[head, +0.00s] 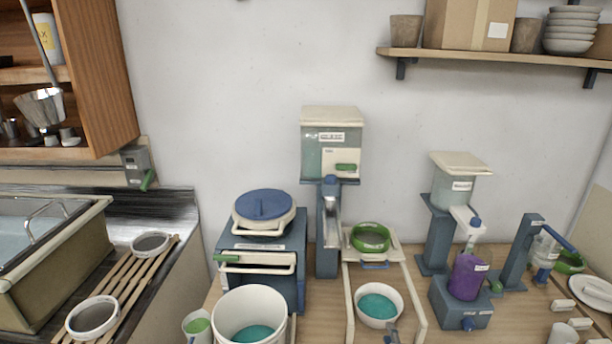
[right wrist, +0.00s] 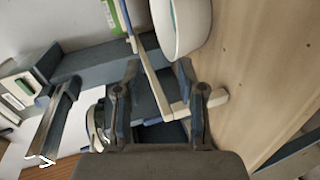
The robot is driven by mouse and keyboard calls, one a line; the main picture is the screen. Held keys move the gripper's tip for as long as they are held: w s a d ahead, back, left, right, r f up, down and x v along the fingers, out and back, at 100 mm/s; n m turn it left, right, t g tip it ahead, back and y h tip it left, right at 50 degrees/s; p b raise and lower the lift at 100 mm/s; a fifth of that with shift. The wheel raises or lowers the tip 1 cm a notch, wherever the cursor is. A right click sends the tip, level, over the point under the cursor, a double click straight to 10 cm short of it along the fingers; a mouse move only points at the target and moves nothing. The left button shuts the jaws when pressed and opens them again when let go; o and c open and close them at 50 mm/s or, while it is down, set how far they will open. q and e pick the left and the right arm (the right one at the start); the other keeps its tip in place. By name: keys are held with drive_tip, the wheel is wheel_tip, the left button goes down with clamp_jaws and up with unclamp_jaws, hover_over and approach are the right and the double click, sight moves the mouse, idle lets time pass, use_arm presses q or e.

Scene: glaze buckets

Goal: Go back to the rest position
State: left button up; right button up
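My right gripper (head: 392,337) shows only as a small dark tip at the bottom edge of the head view, just in front of the white bowl with teal glaze (head: 378,305). In the right wrist view its two fingers (right wrist: 158,68) stand wide apart. A cream rail (right wrist: 148,75) shows in the gap between them, below a white bowl (right wrist: 183,25); the fingers do not close on it. Whether the rail is touched cannot be told. My left gripper is in neither view.
A cream rail frame (head: 417,310) surrounds the bowl. A white bucket of teal glaze (head: 250,310) stands left, before a blue box with a round lid (head: 263,204). Dispensers (head: 332,150) stand behind. A purple container (head: 467,277) is on the right. A sink (head: 50,265) is far left.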

drive_tip(key=s+f+m+g, duration=0.1)
drive_tip(key=s+f, duration=0.1)
drive_tip(key=s+a+f+m, duration=0.1)
drive_tip(key=s+f, duration=0.2)
drive_tip(key=shift+s+a+f+g, duration=0.1)
drive_tip(key=shift+a+g, duration=0.1)
drive_tip(key=shift+g, duration=0.2)
drive_tip(key=s+a+f+m+g, duration=0.1)
drive_tip(key=s+f+m+g, duration=0.2)
drive_tip(key=s, duration=0.4)
drive_tip(key=s+a+f+m+g, duration=0.1)
drive_tip(key=s+f+m, duration=0.1)
drive_tip(key=s+f, duration=0.45)
drive_tip(key=s+a+m+g, duration=0.1)
drive_tip(key=s+m+g, duration=0.6)
drive_tip(key=s, duration=1.8)
wheel_tip(320, 180, down, 18)
drive_tip(key=s+f, duration=0.3)
drive_tip(key=f, duration=0.4)
drive_tip(key=s+f, duration=0.4)
drive_tip(key=f, duration=0.3)
drive_tip(key=shift+d+f+y, duration=0.3)
drive_tip(key=shift+f+y, duration=0.05)
drive_tip(key=shift+y, duration=0.05)
